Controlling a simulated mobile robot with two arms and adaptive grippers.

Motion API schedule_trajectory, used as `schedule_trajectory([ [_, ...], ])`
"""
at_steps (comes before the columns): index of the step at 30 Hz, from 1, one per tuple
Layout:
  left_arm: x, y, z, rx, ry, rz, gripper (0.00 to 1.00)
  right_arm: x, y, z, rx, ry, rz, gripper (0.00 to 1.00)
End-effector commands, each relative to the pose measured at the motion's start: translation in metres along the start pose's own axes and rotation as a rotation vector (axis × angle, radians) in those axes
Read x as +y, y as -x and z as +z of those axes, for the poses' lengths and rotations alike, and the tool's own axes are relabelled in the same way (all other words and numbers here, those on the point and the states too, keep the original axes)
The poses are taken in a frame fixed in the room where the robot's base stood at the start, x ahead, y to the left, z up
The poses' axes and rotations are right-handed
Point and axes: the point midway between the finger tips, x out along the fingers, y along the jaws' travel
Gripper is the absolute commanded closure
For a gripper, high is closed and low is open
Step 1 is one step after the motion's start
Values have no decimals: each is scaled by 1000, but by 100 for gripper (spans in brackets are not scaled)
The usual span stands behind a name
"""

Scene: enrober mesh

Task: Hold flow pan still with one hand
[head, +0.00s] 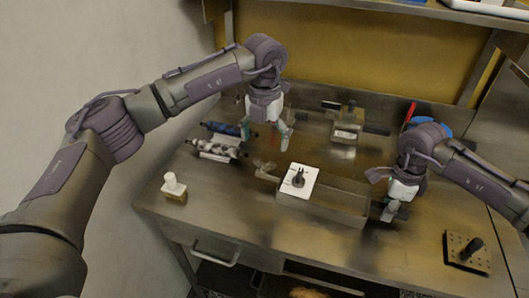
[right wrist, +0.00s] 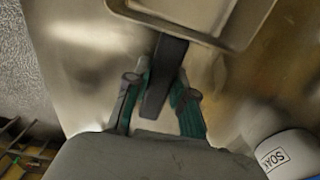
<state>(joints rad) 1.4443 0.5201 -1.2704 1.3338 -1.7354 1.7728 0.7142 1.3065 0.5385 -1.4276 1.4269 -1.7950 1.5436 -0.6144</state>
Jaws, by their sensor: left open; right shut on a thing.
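The flow pan (head: 320,211) is a shallow rectangular metal tray on the steel worktop, right of centre in the head view. A corner of its rim (right wrist: 225,40) shows at the top of the right wrist view. My right gripper (head: 388,212) is at the pan's right end, shut on its dark handle (right wrist: 167,75), which passes between the two fingers in the right wrist view. My left gripper (head: 267,135) hangs behind and left of the pan, fingers apart and empty. A white plate with a black knob (head: 300,181) lies over the pan's left part.
Metal rollers with a blue handle (head: 218,148) lie at the left. A white-capped bottle (head: 174,189) stands at the front left. A labelled box (head: 346,130) sits behind the pan. A dark perforated block (head: 467,252) is at the front right.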

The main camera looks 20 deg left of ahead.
Motion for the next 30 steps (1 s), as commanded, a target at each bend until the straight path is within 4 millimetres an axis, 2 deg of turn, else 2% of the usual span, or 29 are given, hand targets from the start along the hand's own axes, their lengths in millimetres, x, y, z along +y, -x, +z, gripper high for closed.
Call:
schedule_trajectory([
  [1,0,13,1,-5,1,0,8,0,0,0,-1,0,-1,100],
  [3,0,27,1,-3,1,0,8,0,0,0,-1,0,-1,100],
  [9,0,53,1,-1,2,0,8,0,0,0,0,0,-1,100],
  [14,0,61,0,1,1,0,8,0,0,0,0,0,-1,100],
  [23,0,61,0,1,1,0,8,0,0,0,0,-1,-1,100],
  [24,0,61,0,1,1,0,8,0,0,0,0,-1,-1,74],
  [29,0,60,0,1,1,0,8,0,0,0,0,-1,-1,48],
  [30,0,60,0,1,1,0,8,0,0,0,0,-1,-1,47],
])
